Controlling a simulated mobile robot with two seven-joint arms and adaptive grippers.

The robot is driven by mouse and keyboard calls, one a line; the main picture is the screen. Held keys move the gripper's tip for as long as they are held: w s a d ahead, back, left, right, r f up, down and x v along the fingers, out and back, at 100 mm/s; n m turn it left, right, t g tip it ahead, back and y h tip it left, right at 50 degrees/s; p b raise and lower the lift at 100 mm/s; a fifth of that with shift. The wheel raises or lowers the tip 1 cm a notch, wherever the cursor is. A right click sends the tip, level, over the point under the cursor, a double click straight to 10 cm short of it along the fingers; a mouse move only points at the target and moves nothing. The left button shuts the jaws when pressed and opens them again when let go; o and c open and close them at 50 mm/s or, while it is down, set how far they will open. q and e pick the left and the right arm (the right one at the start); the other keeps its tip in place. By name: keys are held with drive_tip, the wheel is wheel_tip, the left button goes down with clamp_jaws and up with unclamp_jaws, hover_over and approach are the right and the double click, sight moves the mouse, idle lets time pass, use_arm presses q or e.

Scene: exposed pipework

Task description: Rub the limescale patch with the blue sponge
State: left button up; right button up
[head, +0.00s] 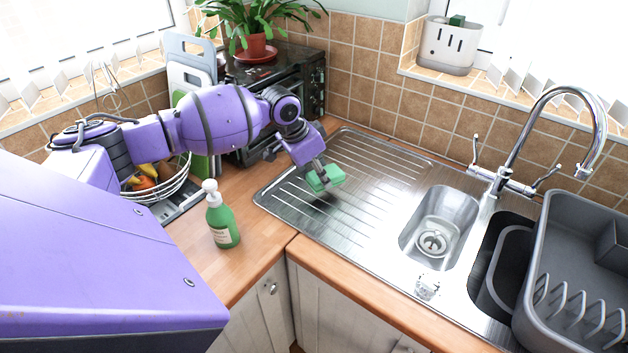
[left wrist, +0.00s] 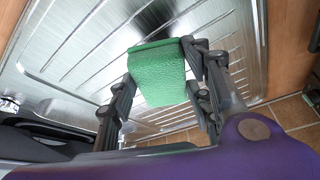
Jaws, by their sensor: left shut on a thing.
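My left gripper (head: 318,174) is shut on a green sponge (head: 327,178), held over the ribbed drainboard of the steel sink (head: 345,207). In the left wrist view the sponge (left wrist: 158,72) sits between the two dark fingers of the gripper (left wrist: 162,75). I cannot tell whether it touches the metal. The held sponge looks green; I see no blue sponge. A whitish, speckled patch (head: 427,287), which looks like the limescale, lies on the sink's front rim below the small basin, well right of the gripper. My right gripper is not in view.
A green soap bottle (head: 222,222) stands on the wooden counter left of the sink. A tall tap (head: 507,180) rises behind the basins. A grey dish rack (head: 580,270) stands at the right. A fruit basket (head: 160,182) is beside my left arm. The drainboard is otherwise clear.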

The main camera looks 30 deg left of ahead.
use_arm(q)
drive_tip(key=shift+s+r, duration=0.15)
drive_tip(key=shift+r, duration=0.85)
drive_tip(key=shift+s+r, duration=0.1)
drive_tip(key=shift+r, duration=0.9)
